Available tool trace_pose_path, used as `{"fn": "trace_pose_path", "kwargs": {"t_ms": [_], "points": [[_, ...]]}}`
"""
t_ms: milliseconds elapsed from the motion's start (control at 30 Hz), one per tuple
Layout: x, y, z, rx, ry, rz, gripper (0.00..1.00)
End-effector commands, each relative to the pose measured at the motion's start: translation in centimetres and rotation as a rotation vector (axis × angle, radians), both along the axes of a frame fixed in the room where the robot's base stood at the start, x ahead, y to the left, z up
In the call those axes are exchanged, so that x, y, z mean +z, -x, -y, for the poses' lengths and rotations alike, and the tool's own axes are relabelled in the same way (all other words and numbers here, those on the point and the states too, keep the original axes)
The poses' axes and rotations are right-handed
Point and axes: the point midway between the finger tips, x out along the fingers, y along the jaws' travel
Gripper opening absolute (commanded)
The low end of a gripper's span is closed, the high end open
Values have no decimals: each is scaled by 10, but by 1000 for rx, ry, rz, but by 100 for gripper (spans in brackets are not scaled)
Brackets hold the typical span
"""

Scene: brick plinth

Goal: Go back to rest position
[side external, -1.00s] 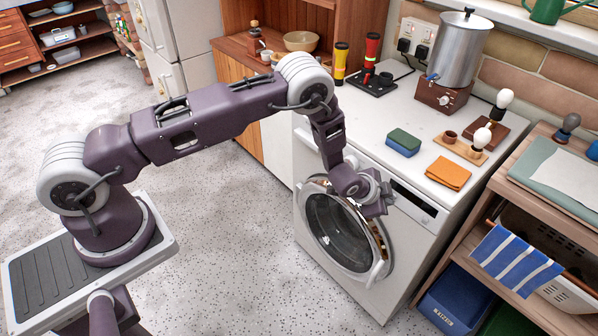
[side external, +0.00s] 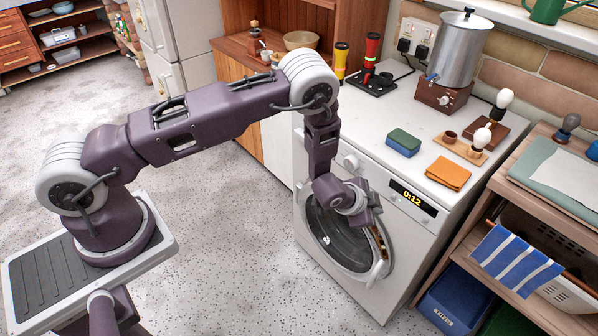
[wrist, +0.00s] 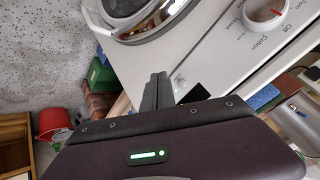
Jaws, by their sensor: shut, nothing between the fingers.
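My gripper (side external: 368,212) is in front of the white washing machine (side external: 395,285), by the upper part of its round door (side external: 338,238). In the wrist view my gripper's fingers (wrist: 158,78) are together with nothing between them. The door looks closed, and my wrist covers part of it in the side view. The machine's display (side external: 413,197) is lit and reads 0:12. A control dial with a red mark (wrist: 265,10) shows in the wrist view.
The worktop above holds a green-blue sponge (side external: 403,143), a folded orange cloth (side external: 448,173) and a metal urn (side external: 459,50). A wooden shelf unit (side external: 480,220) with a striped cloth (side external: 515,258) stands to the right.

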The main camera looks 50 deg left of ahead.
Motion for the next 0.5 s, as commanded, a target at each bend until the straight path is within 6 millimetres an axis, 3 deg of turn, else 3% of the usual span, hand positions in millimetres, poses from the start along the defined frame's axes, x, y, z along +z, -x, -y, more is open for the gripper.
{"fn": "trace_pose_path", "kwargs": {"t_ms": [200,500], "points": [[0,24,0,0,-1,-1,0],[1,26,0,1,0,1,0]]}}
